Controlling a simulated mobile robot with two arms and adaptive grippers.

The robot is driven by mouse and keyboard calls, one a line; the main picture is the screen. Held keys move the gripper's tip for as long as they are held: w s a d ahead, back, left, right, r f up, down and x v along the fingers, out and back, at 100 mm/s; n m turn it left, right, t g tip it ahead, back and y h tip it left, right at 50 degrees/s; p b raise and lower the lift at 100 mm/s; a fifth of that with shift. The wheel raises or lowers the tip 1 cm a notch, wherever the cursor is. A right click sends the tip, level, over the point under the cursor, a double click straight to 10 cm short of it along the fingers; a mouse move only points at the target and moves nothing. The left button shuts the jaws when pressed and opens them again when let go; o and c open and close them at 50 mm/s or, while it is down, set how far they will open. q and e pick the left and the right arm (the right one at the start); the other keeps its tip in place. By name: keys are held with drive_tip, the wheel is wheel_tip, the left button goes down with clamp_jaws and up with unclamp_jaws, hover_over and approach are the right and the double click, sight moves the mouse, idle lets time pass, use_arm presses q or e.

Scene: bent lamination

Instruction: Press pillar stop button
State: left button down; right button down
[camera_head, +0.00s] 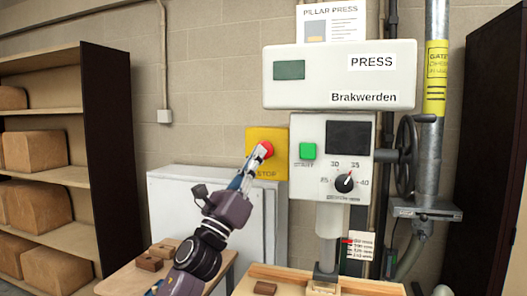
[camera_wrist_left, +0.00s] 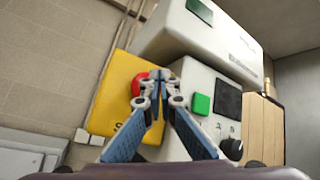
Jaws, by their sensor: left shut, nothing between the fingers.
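The red stop button (camera_head: 267,147) sits on a yellow plate (camera_head: 282,136) marked STOP, left of the press panel. My left gripper (camera_head: 261,156) is shut and empty, its fingertips at the button's lower left edge in the head view. In the left wrist view the red button (camera_wrist_left: 137,82) shows on the yellow plate (camera_wrist_left: 112,92), partly hidden behind the closed fingers (camera_wrist_left: 158,75). I cannot tell whether the fingertips touch the button. My right gripper is in neither view.
The green start button (camera_head: 308,151), a dial (camera_head: 344,183) and a dark screen (camera_head: 349,137) are on the press panel to the right. A handwheel (camera_head: 405,155) is farther right. Wooden blocks (camera_head: 149,263) lie on a table below. A shelf (camera_head: 45,111) stands left.

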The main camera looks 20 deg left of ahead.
use_arm(q)
drive_tip(key=s+p, duration=0.1)
drive_tip(key=s, duration=0.3)
drive_tip(key=shift+s+a, duration=0.1)
drive_tip(key=shift+s, duration=0.3)
